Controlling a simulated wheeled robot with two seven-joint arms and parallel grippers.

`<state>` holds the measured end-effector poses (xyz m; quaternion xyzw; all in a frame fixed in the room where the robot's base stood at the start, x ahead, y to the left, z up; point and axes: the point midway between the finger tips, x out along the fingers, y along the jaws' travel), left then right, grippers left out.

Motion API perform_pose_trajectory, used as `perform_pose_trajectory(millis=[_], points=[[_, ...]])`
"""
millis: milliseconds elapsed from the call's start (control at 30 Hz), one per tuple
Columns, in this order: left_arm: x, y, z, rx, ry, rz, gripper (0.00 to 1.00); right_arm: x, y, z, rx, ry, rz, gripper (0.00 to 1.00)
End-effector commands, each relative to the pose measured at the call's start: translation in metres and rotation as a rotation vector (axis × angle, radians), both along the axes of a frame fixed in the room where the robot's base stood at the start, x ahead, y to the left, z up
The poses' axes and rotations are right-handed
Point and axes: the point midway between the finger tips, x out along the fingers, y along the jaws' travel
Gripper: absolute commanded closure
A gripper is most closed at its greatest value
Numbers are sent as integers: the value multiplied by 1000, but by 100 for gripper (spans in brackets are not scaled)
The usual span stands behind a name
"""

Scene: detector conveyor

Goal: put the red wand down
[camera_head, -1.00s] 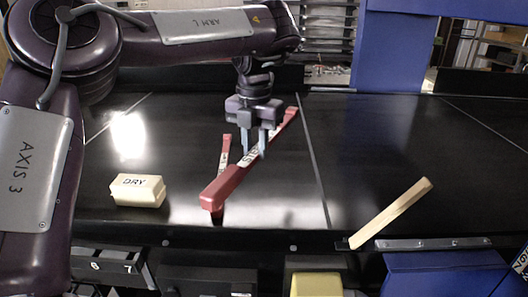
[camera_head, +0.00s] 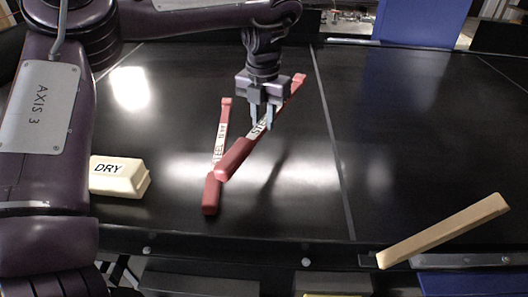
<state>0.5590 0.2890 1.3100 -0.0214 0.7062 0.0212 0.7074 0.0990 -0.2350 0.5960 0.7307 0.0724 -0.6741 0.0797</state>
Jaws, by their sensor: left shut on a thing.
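My left gripper (camera_head: 262,113) is shut on a red wand (camera_head: 236,158) with a white lettered label. It grips the wand around the label, and the wand slants from lower left to upper right. It appears to be above the black belt, with a dark reflection below it. A second red wand (camera_head: 211,193), also with a white label, lies on the belt just left of it. The held wand's near end passes close to or over that wand in the picture; I cannot tell whether they touch. My right gripper is out of view.
The black belt (camera_head: 400,140) has a pale seam line (camera_head: 335,150). A cream block marked DRY (camera_head: 118,178) sits at the left beside my arm. A pale wooden bar (camera_head: 445,231) lies across the front edge at the right. The belt's right middle is clear.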

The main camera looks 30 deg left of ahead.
Motion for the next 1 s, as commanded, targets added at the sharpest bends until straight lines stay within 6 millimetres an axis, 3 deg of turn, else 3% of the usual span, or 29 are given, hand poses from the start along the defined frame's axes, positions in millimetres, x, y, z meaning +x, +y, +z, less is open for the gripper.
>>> perform_pose_trajectory(millis=[33, 200, 433, 633, 1000], points=[[-1, 0, -16, -4, 6, 1, 100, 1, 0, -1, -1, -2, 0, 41], [-1, 0, -49, -3, 4, 1, 100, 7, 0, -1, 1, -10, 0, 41], [0, 0, -67, 1, 2, 0, 100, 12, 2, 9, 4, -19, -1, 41], [0, 0, -96, 2, 3, 0, 100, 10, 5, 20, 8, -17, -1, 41], [0, 0, -105, 1, -1, 1, 100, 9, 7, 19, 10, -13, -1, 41]])
